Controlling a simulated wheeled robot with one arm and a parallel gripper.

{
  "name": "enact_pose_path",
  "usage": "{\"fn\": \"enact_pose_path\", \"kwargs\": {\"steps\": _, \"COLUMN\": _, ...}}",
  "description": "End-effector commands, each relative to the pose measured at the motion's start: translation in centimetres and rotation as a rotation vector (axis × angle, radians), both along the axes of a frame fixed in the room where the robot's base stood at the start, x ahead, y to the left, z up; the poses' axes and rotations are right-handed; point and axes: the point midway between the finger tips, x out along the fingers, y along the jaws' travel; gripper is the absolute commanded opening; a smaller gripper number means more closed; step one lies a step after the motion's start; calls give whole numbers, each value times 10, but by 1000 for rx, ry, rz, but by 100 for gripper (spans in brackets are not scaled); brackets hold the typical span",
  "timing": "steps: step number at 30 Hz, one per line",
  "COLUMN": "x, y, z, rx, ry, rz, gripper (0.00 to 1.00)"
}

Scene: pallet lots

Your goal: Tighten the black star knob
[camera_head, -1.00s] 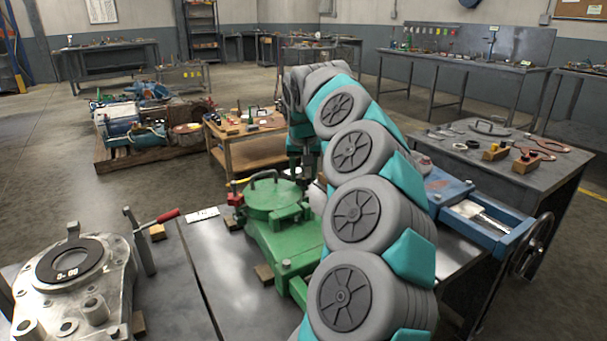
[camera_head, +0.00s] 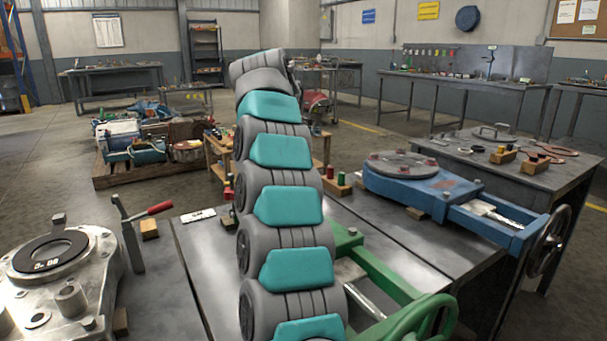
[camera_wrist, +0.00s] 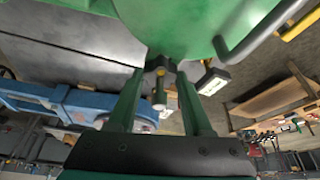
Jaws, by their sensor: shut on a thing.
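In the wrist view, the black star knob (camera_wrist: 160,64) sits at the edge of a green body (camera_wrist: 180,22). The two green fingers of my gripper (camera_wrist: 160,72) reach up to either side of it and are shut on it. A short pin with a pale end (camera_wrist: 160,98) shows between the fingers. In the head view, my arm hides the gripper, the knob and most of the green valve. Only the valve's green frame (camera_head: 385,268) and part of its handwheel (camera_head: 415,322) show, right of the arm.
A blue valve (camera_head: 425,185) with a round flange lies on the bench to the right. A silver valve body (camera_head: 85,262) and a red-handled clamp (camera_head: 130,232) stand at the left. A loaded pallet (camera_head: 150,172) is on the floor behind. A strip of metal bench (camera_head: 200,255) left of my arm is bare.

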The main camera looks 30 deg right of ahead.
Motion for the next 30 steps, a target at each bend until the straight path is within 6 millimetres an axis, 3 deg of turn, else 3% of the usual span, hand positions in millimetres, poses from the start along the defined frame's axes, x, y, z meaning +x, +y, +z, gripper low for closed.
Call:
{"fn": "enact_pose_path", "kwargs": {"steps": 12, "x": 2, "y": 0, "z": 4, "rx": -1, "ry": 3, "rz": -278, "gripper": 0}}
{"fn": "enact_pose_path", "kwargs": {"steps": 30, "x": 3, "y": 0, "z": 1, "rx": -2, "ry": -1, "rz": -365, "gripper": 0}}
